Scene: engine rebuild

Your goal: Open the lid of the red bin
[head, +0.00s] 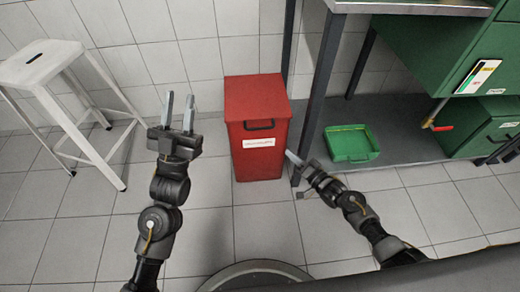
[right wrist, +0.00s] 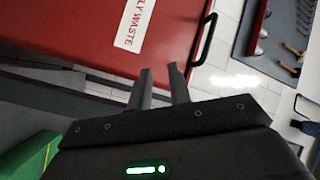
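The red bin (head: 262,160) stands on the tiled floor against the wall, with its lid (head: 256,92) closed. A dark handle (head: 259,126) sits high on its front, above a white label (head: 258,142). My left gripper (head: 179,113) is open and empty, left of the bin and apart from it. My right gripper (head: 293,160) is beside the bin's right side, near its front edge. In the right wrist view its fingers (right wrist: 160,88) are apart with nothing between them. The bin's red front (right wrist: 80,30), label (right wrist: 134,24) and handle (right wrist: 205,38) show beyond them; contact cannot be told.
A white stool (head: 45,70) stands at the left. A workbench with a dark leg (head: 318,90) is close on the bin's right. A green tray (head: 351,157) lies on its lower shelf, and green cabinets (head: 440,50) stand further right. Floor before the bin is clear.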

